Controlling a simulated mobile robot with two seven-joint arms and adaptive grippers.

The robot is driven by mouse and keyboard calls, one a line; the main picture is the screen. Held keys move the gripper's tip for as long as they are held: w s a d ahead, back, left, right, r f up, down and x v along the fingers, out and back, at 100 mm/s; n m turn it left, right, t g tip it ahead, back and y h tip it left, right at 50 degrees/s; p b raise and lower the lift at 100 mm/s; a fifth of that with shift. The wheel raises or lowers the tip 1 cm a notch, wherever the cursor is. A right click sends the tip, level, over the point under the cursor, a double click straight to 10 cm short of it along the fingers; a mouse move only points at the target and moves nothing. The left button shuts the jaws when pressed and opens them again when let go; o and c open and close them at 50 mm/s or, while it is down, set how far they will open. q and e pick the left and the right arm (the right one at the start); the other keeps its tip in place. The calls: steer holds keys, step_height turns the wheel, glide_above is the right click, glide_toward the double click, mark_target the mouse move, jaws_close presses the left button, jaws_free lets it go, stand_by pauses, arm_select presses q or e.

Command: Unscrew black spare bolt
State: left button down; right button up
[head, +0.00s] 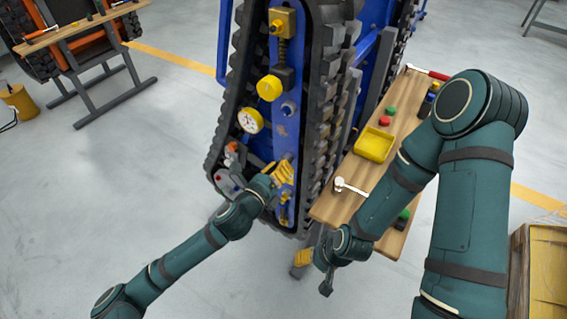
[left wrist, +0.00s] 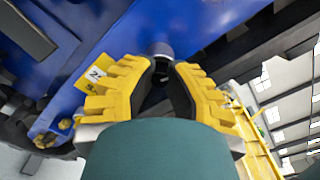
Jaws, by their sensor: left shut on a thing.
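In the left wrist view the yellow-padded fingers of my left gripper (left wrist: 162,75) close from both sides on a dark cylindrical bolt head (left wrist: 160,50) that stands out from the blue panel (left wrist: 215,18). In the head view my left gripper (head: 284,172) is at the lower part of the blue panel of the tracked carrier (head: 283,128); the bolt is hidden behind the fingers there. My right arm reaches down past the wooden board. Yellow pads, likely of my right gripper (head: 303,257), show low beside the carrier; their opening is unclear.
A white gauge (head: 250,121), a yellow knob (head: 269,88) and a grey-blue bolt (head: 288,108) sit above my left gripper. A wooden board (head: 336,208) at the right holds a yellow tray (head: 374,145) and a wrench (head: 351,188). Open floor lies left.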

arm_select(q)
steer(key=shift+n+b, duration=1.65)
steer(key=shift+n, duration=2.85)
steer(key=c, duration=1.1)
jaws_free()
steer(key=shift+d, duration=0.1)
steer(key=shift+o, duration=0.2)
